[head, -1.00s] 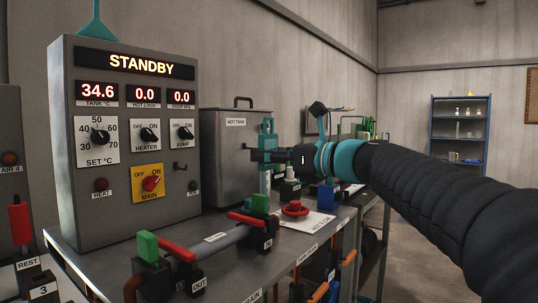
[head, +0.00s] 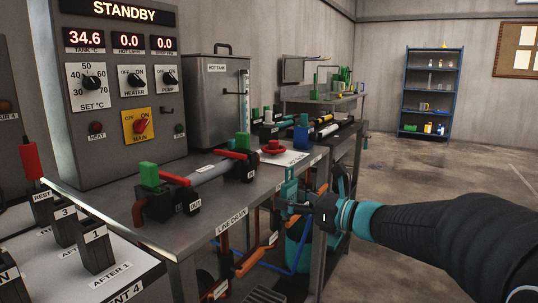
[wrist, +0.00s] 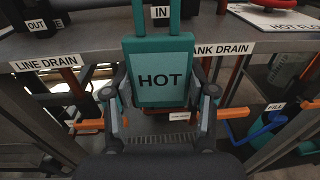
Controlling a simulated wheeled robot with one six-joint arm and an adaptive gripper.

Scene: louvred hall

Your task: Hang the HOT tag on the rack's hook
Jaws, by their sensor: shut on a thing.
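The HOT tag (wrist: 163,80) is a teal plate with black letters and two upright bars at its top. My gripper (wrist: 160,104) is shut on it, one finger at each side, and the tag hangs upright. In the head view the tag (head: 290,188) and my gripper (head: 297,207) are small, at the bench's front edge; I cannot tell whether they touch it. A small dark hook (head: 167,110) sticks out of the control cabinet's front. I cannot tell whether this is the rack's hook; no other hook is clear.
The steel bench (head: 222,212) carries the STANDBY cabinet (head: 110,160), a lidded tank (head: 213,125), valves with green and red handles, and a red knob (head: 273,148). Orange pipes (head: 247,262) run below its edge. A blue shelf (head: 431,100) stands far back right. Floor at right is clear.

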